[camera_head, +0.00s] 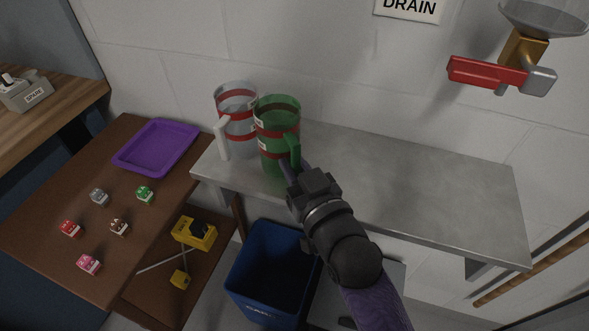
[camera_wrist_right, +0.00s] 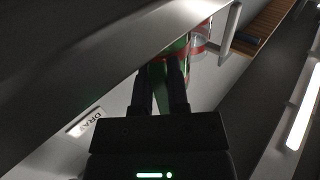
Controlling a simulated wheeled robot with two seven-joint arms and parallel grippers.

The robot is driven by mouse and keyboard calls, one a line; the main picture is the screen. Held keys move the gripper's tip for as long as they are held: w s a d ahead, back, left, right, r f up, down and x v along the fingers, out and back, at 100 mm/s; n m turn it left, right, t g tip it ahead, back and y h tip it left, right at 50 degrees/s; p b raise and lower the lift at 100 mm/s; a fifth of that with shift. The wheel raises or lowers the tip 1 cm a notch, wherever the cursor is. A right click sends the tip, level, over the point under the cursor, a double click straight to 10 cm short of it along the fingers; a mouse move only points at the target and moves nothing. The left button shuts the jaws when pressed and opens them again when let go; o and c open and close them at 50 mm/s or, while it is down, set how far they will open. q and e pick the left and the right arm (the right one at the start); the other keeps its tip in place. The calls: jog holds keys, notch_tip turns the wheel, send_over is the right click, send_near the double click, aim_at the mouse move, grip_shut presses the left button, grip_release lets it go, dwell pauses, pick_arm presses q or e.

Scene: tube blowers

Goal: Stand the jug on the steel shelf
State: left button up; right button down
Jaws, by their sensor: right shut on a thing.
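The green see-through jug (camera_head: 276,135) with dark red bands is upright over the left end of the steel shelf (camera_head: 430,190), near its front edge. I cannot tell whether its base touches the shelf. My right gripper (camera_head: 290,172) is shut on the green jug at its handle side, reaching from the front right. In the right wrist view, the fingers (camera_wrist_right: 163,78) meet the green jug (camera_wrist_right: 157,68), mostly hidden behind them. A clear jug (camera_head: 238,120) with red bands and a white handle stands just behind and left of it. My left gripper is not in view.
A blue bin (camera_head: 270,268) is below the shelf's front. A brown table (camera_head: 60,190) at left holds a purple tray (camera_head: 157,146) and several small coloured blocks. A red-handled drain valve (camera_head: 487,73) juts from the wall at upper right. The shelf's middle and right are bare.

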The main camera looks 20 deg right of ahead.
jog(key=c, duration=0.6)
grip_release()
